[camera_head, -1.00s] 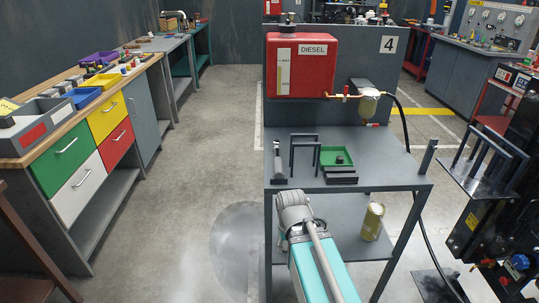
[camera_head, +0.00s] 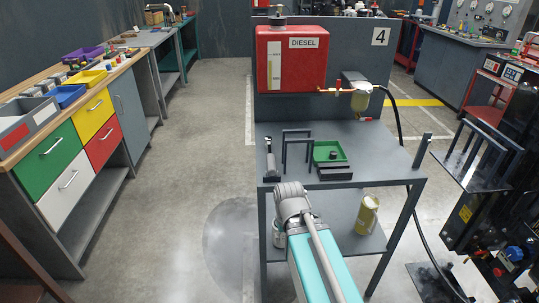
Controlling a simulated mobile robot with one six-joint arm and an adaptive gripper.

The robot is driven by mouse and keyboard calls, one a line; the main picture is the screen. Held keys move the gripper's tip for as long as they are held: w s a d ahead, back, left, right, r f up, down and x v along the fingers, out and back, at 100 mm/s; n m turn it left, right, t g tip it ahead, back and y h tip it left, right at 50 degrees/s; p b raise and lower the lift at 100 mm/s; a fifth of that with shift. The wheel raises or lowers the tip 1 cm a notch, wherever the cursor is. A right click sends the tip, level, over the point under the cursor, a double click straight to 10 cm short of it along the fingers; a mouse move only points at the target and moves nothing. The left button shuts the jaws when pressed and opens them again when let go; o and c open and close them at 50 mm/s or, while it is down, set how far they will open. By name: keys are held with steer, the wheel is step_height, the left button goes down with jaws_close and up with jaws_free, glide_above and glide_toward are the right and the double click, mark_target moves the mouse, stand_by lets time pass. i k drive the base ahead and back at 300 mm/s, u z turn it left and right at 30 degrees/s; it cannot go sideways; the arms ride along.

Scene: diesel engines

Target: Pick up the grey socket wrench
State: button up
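A slim grey tool (camera_head: 270,160) lies near the left edge of the bench top. It may be the grey socket wrench, but it is too small to be sure. My teal and grey arm rises from the bottom middle, in front of the bench. My gripper cannot be made out in this view, so its state and any contact do not show.
The grey bench (camera_head: 380,160) carries a dark frame stand (camera_head: 297,150), a green tray (camera_head: 322,156) and dark blocks (camera_head: 335,173). A red diesel tank (camera_head: 291,60) stands behind. A yellowish canister (camera_head: 367,214) sits on the lower shelf. Floor is clear at left.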

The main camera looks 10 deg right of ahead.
mark_target(271, 168)
steer(key=k, duration=0.5)
steer(key=u, duration=0.9)
steer(key=i, duration=0.75)
steer(key=z, duration=0.1)
